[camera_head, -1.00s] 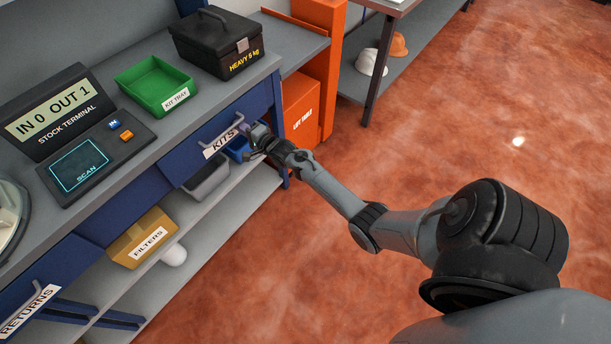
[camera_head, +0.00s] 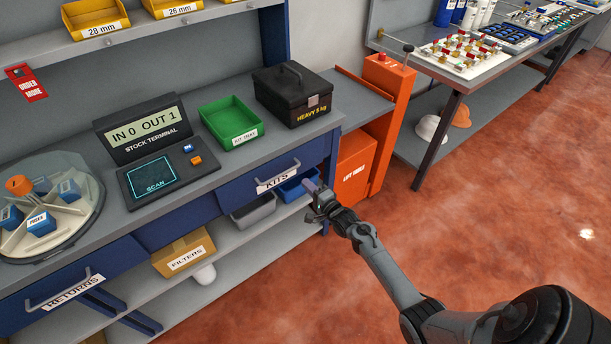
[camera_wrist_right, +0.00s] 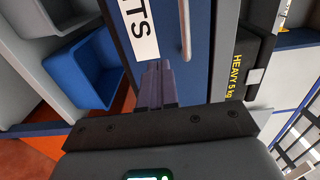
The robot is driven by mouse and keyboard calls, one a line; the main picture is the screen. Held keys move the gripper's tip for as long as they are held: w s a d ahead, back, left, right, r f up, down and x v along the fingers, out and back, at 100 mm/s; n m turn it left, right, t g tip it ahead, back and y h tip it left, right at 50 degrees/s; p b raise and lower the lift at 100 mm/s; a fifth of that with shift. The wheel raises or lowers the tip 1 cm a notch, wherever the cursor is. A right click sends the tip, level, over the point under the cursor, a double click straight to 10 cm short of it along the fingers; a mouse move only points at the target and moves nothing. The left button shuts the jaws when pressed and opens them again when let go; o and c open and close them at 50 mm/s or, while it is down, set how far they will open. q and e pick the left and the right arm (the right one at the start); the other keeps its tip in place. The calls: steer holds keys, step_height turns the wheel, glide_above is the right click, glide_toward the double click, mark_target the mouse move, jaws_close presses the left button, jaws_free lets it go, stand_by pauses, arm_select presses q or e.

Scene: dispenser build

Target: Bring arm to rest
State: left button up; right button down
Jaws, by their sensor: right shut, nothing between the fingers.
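My right gripper (camera_head: 312,190) is at the right end of the KITS drawer (camera_head: 240,192), in front of the blue bench. In the right wrist view its fingers (camera_wrist_right: 157,75) are together and empty. They point at the drawer front, close to the KITS label (camera_wrist_right: 137,27) and beside the drawer's handle (camera_wrist_right: 185,30). I cannot tell whether they touch the drawer front. The drawer looks closed. My left gripper is in neither view.
A blue bin (camera_head: 297,187) and a grey bin (camera_head: 254,211) sit on the shelf under the drawer. A black HEAVY 5 kg box (camera_head: 283,97) and green kit tray (camera_head: 229,122) stand on the bench. An orange lift table (camera_head: 386,110) stands right. The floor (camera_head: 480,200) is clear.

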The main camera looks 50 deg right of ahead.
steer(key=s+a+f+y+p, duration=0.1)
steer(key=s+a+f, duration=0.1)
steer(key=s, duration=0.3)
steer(key=s+a+f, duration=0.2)
steer(key=s, duration=0.3)
steer(key=s+a+r+n+g+y, duration=0.25)
steer(key=a+n, duration=0.25)
steer(key=a, duration=0.4)
steer(key=s+a+r+n+g+y, duration=0.1)
steer(key=s+a+n+g, duration=0.25)
steer(key=a, duration=0.65)
steer(key=s+a+r+n+g, duration=0.3)
steer(key=s+n+g, duration=0.1)
steer(key=s+n, duration=0.25)
steer(key=s+a+r+n+g, duration=0.35)
steer(key=s+n, duration=0.25)
steer(key=s, duration=0.2)
step_height(320, 180, up, 36)
steer(key=n+p, duration=0.1)
steer(key=p, duration=3.5)
steer(key=shift+s+d+h+p, duration=0.15)
steer(key=shift+d+h+p, duration=0.15)
steer(key=shift+h+p, duration=0.15)
steer(key=shift+g, duration=0.25)
